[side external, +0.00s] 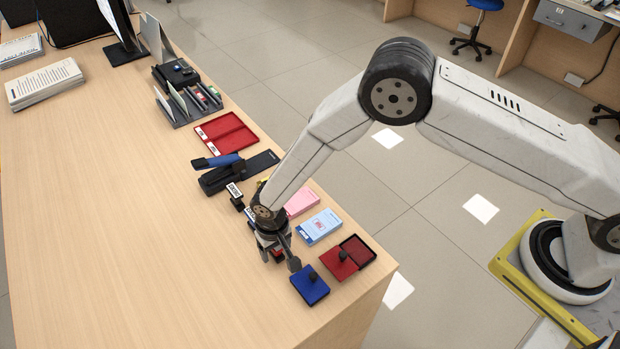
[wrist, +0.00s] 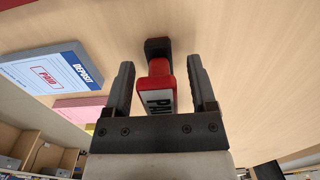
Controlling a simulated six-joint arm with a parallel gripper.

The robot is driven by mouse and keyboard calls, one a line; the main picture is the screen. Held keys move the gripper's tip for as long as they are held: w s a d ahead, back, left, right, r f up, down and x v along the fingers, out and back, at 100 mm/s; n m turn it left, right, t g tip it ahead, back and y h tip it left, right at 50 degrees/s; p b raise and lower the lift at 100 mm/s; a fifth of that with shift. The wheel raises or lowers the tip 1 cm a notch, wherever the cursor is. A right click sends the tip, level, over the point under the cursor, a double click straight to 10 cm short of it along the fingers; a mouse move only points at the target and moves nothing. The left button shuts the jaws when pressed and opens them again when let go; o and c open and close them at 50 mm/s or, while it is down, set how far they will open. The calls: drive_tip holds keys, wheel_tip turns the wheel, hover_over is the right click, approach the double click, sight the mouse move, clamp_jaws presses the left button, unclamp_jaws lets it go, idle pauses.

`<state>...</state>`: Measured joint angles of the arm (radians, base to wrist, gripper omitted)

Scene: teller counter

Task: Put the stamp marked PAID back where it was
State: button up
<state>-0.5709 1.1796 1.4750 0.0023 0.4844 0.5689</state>
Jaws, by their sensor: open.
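The PAID stamp (wrist: 158,88) has a red body, a white label whose first letters show as PA, and a black end. In the wrist view it lies between the two fingers of my gripper (wrist: 160,68), with a gap on each side. My gripper (side external: 272,250) is open and low over the counter in the side view, left of the ink pads. A bit of red shows at its fingers there; the rest of the stamp is hidden.
A blue deposit pad (side external: 320,227) bears a red PAID mark. A pink pad (side external: 302,202) lies behind it. A red ink pad (side external: 332,268) and a blue ink pad (side external: 304,290) lie near the front corner. A stapler (side external: 220,172) stands behind the stamps.

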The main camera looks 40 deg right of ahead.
wheel_tip(320, 180, up, 12)
drive_tip(key=shift+f, duration=0.25)
idle(0.4)
idle(0.3)
drive_tip(key=shift+d+r, duration=0.2)
drive_tip(key=shift+d, duration=0.1)
drive_tip(key=s+d+r+t, duration=0.1)
drive_tip(key=s+d+r, duration=0.1)
drive_tip(key=d+r, duration=0.45)
drive_tip(key=s+d+r, duration=0.1)
drive_tip(key=d+r, duration=0.2)
drive_tip(key=d, duration=0.6)
drive_tip(key=s+d+r+t, duration=0.1)
drive_tip(key=s+d+r, duration=0.2)
drive_tip(key=s+d, duration=0.7)
drive_tip(key=shift+d+t, duration=0.2)
drive_tip(key=shift+t, duration=0.1)
drive_tip(key=shift+r, duration=0.1)
